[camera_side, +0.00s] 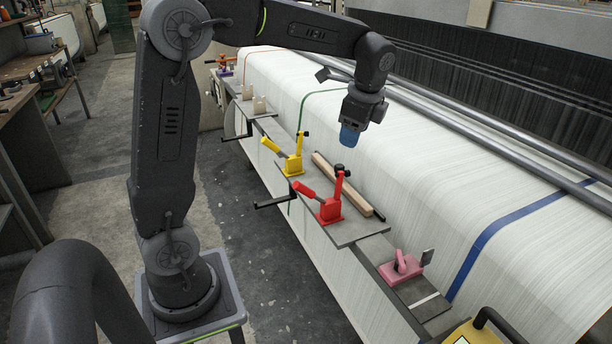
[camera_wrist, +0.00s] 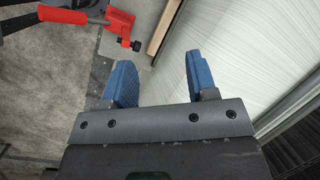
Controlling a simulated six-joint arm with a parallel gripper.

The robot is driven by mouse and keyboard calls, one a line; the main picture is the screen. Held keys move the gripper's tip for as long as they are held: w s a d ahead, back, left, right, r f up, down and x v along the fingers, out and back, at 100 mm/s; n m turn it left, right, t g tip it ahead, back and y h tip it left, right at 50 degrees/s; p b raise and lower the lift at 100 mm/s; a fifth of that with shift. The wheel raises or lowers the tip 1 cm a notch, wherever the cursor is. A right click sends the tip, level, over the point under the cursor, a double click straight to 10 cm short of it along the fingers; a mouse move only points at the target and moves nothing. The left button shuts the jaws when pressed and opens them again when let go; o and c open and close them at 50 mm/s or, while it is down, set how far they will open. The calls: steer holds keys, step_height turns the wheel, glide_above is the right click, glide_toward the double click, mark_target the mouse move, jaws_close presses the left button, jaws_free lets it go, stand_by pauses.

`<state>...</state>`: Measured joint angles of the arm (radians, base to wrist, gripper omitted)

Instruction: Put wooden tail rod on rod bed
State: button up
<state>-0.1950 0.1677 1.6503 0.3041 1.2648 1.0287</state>
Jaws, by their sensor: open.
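The wooden tail rod (camera_side: 325,166) is a pale, straight bar lying along the loom-side edge of a grey plate, behind the red clamp. Part of it also shows in the wrist view (camera_wrist: 165,27), running off the top edge. A thin dark bar lies along its loom side. I cannot tell for sure which part is the rod bed; the grey plate (camera_side: 350,233) carries the clamps.
The red clamp (camera_side: 330,208) stands close beside the rod, and the yellow clamp (camera_side: 293,163) is farther back. A pink clamp (camera_side: 401,268) sits on a lower plate at front right. White fabric (camera_side: 420,160) slopes up to the right. Floor (camera_side: 230,225) lies open on the left.

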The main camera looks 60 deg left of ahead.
steer(key=s+d+n+t+h, duration=0.1)
steer(key=s+d+n+t, duration=0.1)
steer(key=s+d+n, duration=0.3)
steer(key=s+d+n+t+h, duration=0.2)
steer(key=s+d+n, duration=0.3)
steer(key=s, duration=0.9)
steer(key=d+f+t, duration=0.1)
steer(key=d, duration=0.2)
steer(key=shift+s+n, duration=0.3)
